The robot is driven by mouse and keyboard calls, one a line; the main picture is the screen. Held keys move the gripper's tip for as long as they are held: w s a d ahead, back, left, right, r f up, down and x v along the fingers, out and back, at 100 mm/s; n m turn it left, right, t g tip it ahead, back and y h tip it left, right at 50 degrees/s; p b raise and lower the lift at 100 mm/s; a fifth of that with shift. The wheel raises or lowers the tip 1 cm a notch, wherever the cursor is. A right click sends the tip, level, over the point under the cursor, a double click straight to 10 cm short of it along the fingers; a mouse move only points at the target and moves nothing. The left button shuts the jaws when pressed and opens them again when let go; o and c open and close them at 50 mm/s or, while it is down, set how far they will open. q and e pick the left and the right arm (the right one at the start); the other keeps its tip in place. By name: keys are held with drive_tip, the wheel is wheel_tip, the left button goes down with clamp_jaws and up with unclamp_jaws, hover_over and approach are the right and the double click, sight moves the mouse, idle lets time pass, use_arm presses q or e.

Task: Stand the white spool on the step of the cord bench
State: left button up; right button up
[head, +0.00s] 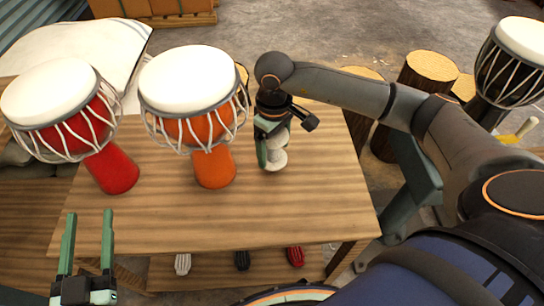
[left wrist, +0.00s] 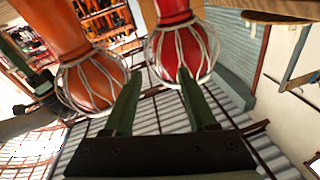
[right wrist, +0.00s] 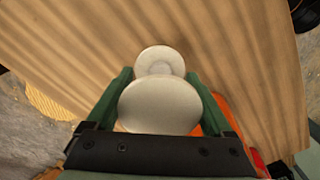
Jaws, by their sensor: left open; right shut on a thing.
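The white spool (head: 278,157) is upright at the right part of the wooden bench top (head: 300,215). My right gripper (head: 270,150) is shut on it from above. The right wrist view shows the spool's pale round end (right wrist: 160,105) between the green fingers. I cannot tell whether its base touches the bench top. The lower step (head: 210,272) shows below the front edge, with small white (head: 182,264), black (head: 242,261) and red (head: 296,257) ribbed pieces along it. My left gripper (head: 88,215) is open and empty at the front left.
A red goblet drum (head: 110,165) and an orange goblet drum (head: 213,165) stand on the bench top left of my right gripper. A black drum (head: 500,75) and log stumps (head: 428,72) are beyond the right side. The front middle of the top is clear.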

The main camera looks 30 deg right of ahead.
sight(274, 157)
wheel_tip(274, 157, down, 3)
drive_tip(key=shift+f+b, duration=0.15)
drive_tip(key=shift+b, duration=0.15)
use_arm(q)
drive_tip(key=r, duration=0.1)
drive_tip(key=r+t+h, duration=0.1)
drive_tip(key=r, duration=0.1)
drive_tip(key=shift+s+d+r+m, duration=0.1)
drive_tip(key=shift+s+r+m, duration=0.1)
drive_tip(key=shift+r+m, duration=0.15)
drive_tip(key=shift+s+r+t+h, duration=0.1)
drive_tip(key=shift+r+t+h, duration=0.25)
drive_tip(key=shift+t+h, duration=0.05)
use_arm(e)
drive_tip(key=shift+f, duration=0.1)
drive_tip(key=o, duration=1.2)
drive_tip(key=shift+o, duration=0.4)
use_arm(q)
drive_tip(key=shift+s+d+r+m, duration=0.1)
drive_tip(key=shift+r+m, duration=0.15)
drive_tip(key=shift+r, duration=0.4)
